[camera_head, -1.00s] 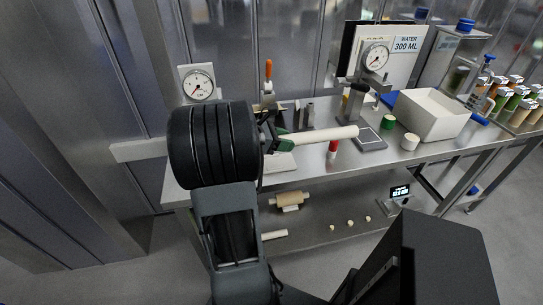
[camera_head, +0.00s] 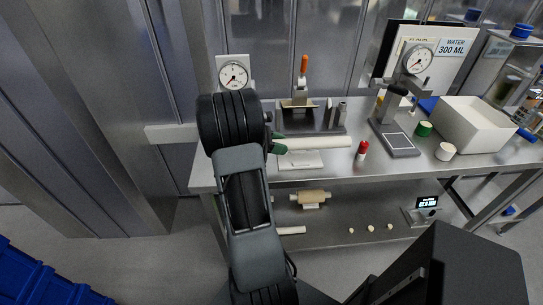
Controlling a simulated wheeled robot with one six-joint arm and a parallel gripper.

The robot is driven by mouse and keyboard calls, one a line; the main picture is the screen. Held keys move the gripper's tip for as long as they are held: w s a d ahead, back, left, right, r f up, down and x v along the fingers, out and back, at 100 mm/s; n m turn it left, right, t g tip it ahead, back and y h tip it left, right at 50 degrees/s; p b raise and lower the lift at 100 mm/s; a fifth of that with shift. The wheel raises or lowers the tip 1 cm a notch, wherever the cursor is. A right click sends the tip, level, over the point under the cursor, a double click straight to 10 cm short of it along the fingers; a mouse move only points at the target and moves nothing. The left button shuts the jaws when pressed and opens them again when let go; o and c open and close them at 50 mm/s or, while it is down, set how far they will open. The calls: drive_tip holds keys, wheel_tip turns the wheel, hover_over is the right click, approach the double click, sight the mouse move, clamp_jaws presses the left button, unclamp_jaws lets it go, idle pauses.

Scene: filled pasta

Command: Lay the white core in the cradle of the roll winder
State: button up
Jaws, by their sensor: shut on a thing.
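My gripper (camera_head: 277,145), with green fingertips, is shut on one end of a long white core (camera_head: 318,143). The core sticks out to the right, almost level in the picture, over the front part of the steel table. The arm hides part of the gripper. I cannot tell for sure which fixture is the roll winder. A pair of short grey uprights (camera_head: 337,115) stands on the table behind the core. A tan roll (camera_head: 310,198) rests on a small pale support on the lower shelf.
Another white rod (camera_head: 290,230) lies below.

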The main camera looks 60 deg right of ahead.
sight(271, 163)
drive_tip(key=w+f, duration=0.2)
drive_tip(key=f, duration=0.1)
drive_tip(key=shift+w+a+f, duration=0.1)
drive_tip(key=shift+w, duration=0.25)
drive_tip(key=shift+w+f, duration=0.25)
drive_tip(key=shift+f, duration=0.8)
drive_tip(key=shift+f+p, duration=0.4)
drive_tip(key=shift+f, duration=0.1)
drive_tip(key=shift+f, duration=0.1)
drive_tip(key=shift+f, duration=0.15)
drive_tip(key=o, duration=1)
drive_tip(key=shift+o, duration=0.2)
